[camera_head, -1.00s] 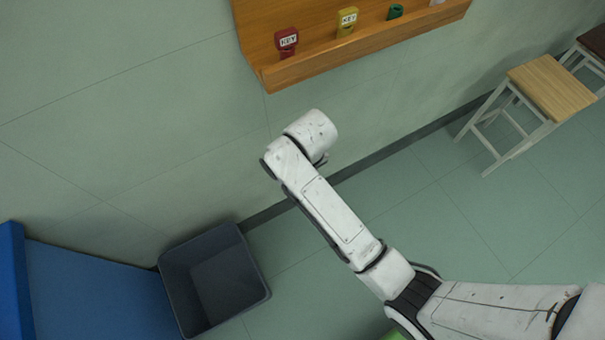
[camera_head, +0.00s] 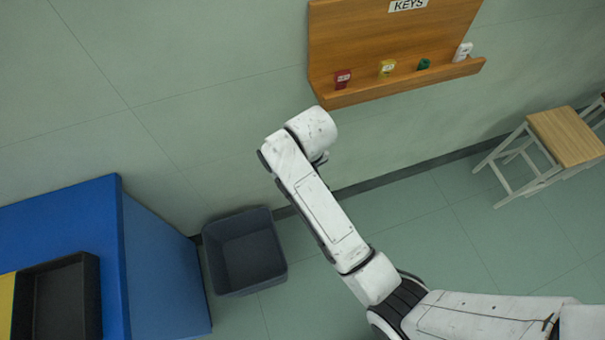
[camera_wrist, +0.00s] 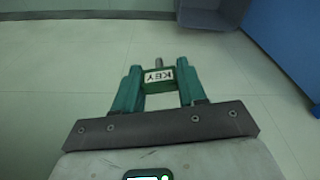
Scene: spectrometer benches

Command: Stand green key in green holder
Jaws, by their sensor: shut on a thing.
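The green key (camera_wrist: 158,86) has a white label reading KEY and a metal shaft pointing away from me. In the wrist view, my gripper (camera_wrist: 159,88) is shut on its green head, one green finger on each side. The green holder (camera_head: 424,64) is on the ledge of the wooden key board (camera_head: 395,88), third from the left, and I see no key standing in it. In the head view my arm is below the board, and the gripper and key are hidden behind it.
Red (camera_head: 343,78), yellow (camera_head: 387,68) and white (camera_head: 463,52) items stand on the same ledge. A dark bin (camera_head: 245,252) is on the floor beside a blue cabinet (camera_head: 160,265). A stool (camera_head: 566,136) stands at right. Open floor lies between.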

